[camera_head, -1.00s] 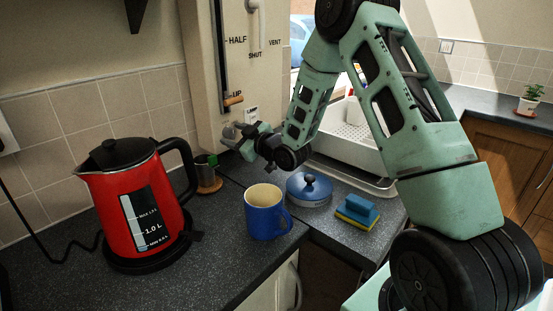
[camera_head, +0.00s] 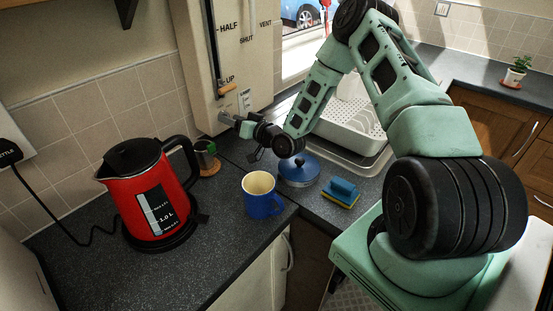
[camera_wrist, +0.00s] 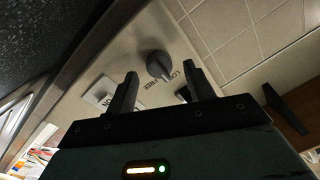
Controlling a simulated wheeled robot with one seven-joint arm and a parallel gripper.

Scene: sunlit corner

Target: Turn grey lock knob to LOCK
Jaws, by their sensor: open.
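The grey lock knob (camera_wrist: 158,65) sits on a pale panel in the wrist view, with small LOCK and FREE lettering beside it. Which mark the knob points to is hard to tell. My gripper (camera_wrist: 161,84) is open, with one dark finger on each side below the knob in the picture. The fingers appear apart from the knob, and nothing is between them. In the head view the knob (camera_head: 223,116) is small on the lower panel, and my gripper (camera_head: 236,121) is just to its right, facing it.
Above the knob is a slider with an orange handle (camera_head: 227,88). A dish rack (camera_head: 350,125) is to the right.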

